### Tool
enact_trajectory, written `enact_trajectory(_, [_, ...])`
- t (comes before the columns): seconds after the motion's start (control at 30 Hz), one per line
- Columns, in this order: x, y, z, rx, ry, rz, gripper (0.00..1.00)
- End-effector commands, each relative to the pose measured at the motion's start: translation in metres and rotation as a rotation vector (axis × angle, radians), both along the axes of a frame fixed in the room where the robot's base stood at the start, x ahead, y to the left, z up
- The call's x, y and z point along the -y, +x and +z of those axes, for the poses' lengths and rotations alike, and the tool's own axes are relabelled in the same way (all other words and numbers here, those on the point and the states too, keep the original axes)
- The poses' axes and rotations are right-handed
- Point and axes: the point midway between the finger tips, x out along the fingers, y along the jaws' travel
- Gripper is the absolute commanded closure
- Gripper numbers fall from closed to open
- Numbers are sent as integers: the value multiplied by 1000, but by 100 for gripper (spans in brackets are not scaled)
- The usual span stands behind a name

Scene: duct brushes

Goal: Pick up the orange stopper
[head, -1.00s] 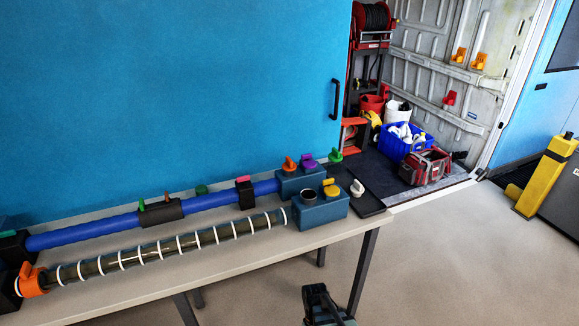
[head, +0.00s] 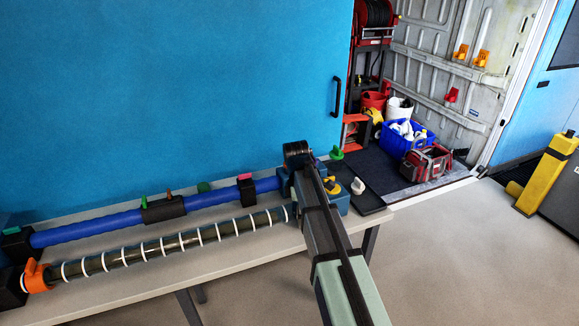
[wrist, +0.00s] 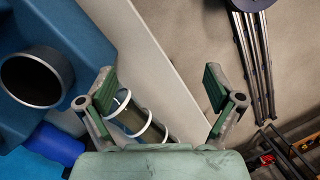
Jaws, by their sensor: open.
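In the head view, the orange stopper on the rear blue-grey block is hidden now behind my arm. An orange fitting (head: 35,277) shows at the far left end of the clear ringed tube (head: 180,243); I cannot tell whether it is a stopper. My gripper (wrist: 162,95) is open and empty in the wrist view, its fingers spread above the tube end and the pale table edge. A blue-grey block with a round dark-rimmed port (wrist: 36,78) lies left of the fingers. No orange stopper shows in the wrist view.
A blue pipe (head: 95,230) runs along the back of the table (head: 220,269). A green stopper (head: 336,153), a white stopper (head: 358,186) and a yellow one (head: 329,181) stand near my arm. A blue wall is behind. Open floor (head: 470,265) lies to the right.

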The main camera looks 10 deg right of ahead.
Motion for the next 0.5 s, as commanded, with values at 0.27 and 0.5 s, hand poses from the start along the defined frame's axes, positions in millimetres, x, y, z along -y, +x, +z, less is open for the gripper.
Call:
enact_trajectory(0.27, [-1,163,89,65,58,248,8])
enact_trajectory(0.5, [-2,268,167,119,121,453,8])
